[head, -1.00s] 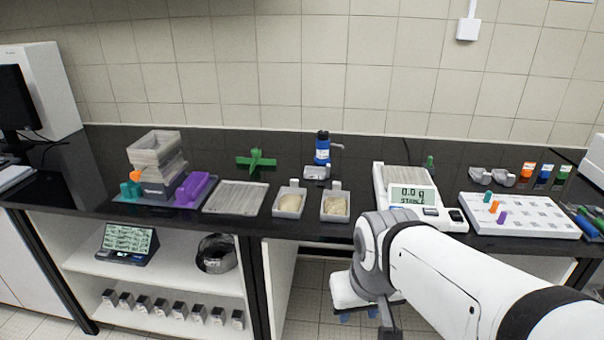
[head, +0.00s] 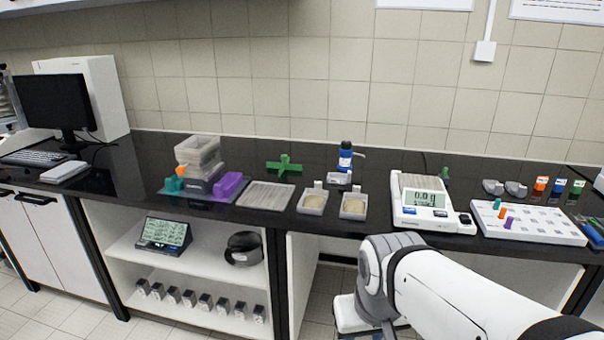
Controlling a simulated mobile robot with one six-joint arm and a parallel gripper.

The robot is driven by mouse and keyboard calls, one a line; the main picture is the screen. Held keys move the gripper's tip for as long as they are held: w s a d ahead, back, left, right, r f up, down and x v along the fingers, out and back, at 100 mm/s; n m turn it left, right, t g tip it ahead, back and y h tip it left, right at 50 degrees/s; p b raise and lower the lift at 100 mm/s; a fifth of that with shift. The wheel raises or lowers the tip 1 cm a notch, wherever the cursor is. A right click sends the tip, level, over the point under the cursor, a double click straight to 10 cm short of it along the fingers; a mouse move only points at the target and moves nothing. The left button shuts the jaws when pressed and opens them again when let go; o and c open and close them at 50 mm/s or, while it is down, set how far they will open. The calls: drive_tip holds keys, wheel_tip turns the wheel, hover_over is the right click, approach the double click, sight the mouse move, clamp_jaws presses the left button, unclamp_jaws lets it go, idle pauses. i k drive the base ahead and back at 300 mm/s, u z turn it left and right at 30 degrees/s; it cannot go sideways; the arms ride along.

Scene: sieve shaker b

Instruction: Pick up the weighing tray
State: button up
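Two small white trays with upright tabs, each holding pale material, stand side by side on the black bench: a left tray (head: 312,203) and a right tray (head: 353,207). I cannot tell whether either is the weighing tray. A white balance (head: 407,214) stands to their right, with a ribbed grey plate at its back and a lit display. My white arm reaches in from the lower right, in front of the bench and below its top. My gripper's fingertips do not show, and no tray is seen in its hold.
A flat ribbed plate (head: 266,194) lies left of the trays, beside a purple block (head: 230,186) and stacked clear boxes (head: 199,160). A blue bottle (head: 345,157) and green cross-shaped piece (head: 284,165) stand behind. A white peg board (head: 528,224) is right of the balance.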

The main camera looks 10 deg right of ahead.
sight(332, 177)
drive_tip(key=u, duration=0.1)
drive_tip(key=i, duration=1.8)
drive_tip(key=z, duration=0.6)
drive_tip(key=k, duration=0.85)
drive_tip(key=z, duration=0.2)
drive_tip(key=i, duration=0.85)
drive_tip(key=u, duration=0.05)
